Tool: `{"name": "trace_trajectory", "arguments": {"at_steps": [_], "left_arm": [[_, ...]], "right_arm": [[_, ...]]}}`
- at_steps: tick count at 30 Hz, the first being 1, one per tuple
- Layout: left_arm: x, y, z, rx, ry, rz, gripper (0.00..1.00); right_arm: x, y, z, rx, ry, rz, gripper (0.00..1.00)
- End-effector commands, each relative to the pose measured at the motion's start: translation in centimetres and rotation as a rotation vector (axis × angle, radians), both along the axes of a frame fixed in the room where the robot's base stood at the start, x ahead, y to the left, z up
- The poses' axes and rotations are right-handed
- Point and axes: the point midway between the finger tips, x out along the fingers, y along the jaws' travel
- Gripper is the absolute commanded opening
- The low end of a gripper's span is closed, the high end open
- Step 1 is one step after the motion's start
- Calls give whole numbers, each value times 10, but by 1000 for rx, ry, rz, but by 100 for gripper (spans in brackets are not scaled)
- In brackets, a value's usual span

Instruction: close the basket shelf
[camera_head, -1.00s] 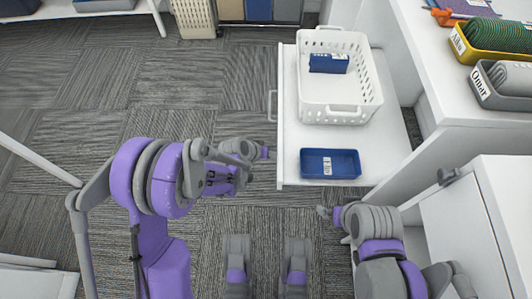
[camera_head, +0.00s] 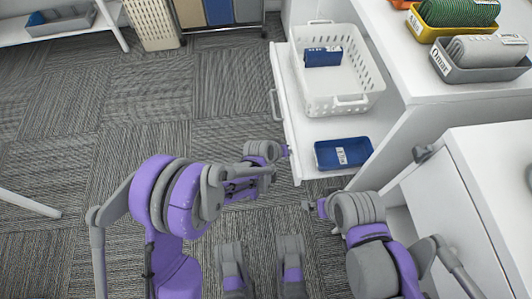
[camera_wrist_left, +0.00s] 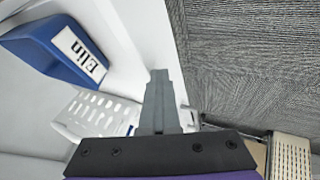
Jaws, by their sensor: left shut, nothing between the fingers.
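The basket shelf (camera_head: 303,138) is a white pull-out shelf standing out from the white cabinet on the right. On it are a white perforated basket (camera_head: 341,97) and a blue tray (camera_head: 343,152). A grey bar handle (camera_head: 274,105) is on its left-hand front. My left gripper (camera_head: 284,151) is shut and empty, close beside the shelf front below the handle; I cannot tell whether it touches. In the left wrist view its shut fingers (camera_wrist_left: 160,88) lie beside the shelf edge, with the blue tray labelled Elin (camera_wrist_left: 57,47) at upper left. My right gripper (camera_head: 308,205) is below the shelf's near corner, its fingers unclear.
A blue box (camera_head: 323,57) lies in the basket. Labelled trays (camera_head: 484,57) stand on the counter at right. A white cabinet (camera_head: 470,190) with a dark knob is at lower right. A low white shelf (camera_head: 70,28) is at upper left. The carpet left of the shelf is clear.

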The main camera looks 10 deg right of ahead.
Motion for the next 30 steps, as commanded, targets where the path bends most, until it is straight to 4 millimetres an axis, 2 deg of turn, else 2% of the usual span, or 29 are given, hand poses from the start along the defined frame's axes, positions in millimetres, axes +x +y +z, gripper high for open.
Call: {"name": "trace_trajectory", "arguments": {"at_steps": [1,3,12,18,24,30], "left_arm": [[-1,-17,0,-2,-1,-7,0],[-1,-37,0,-3,0,-6,0],[-1,-120,1,-2,-1,-5,0],[-1,-168,1,-2,-1,-3,0],[0,-202,0,-1,0,-2,0],[0,-220,0,-1,0,0,0]], "right_arm": [[0,0,0,0,0,0,100],[0,0,1,0,0,0,100],[-1,0,4,0,-1,0,100],[-1,0,7,0,-1,0,100],[-1,0,8,0,-2,0,100],[-1,0,9,0,-2,0,100]]}}
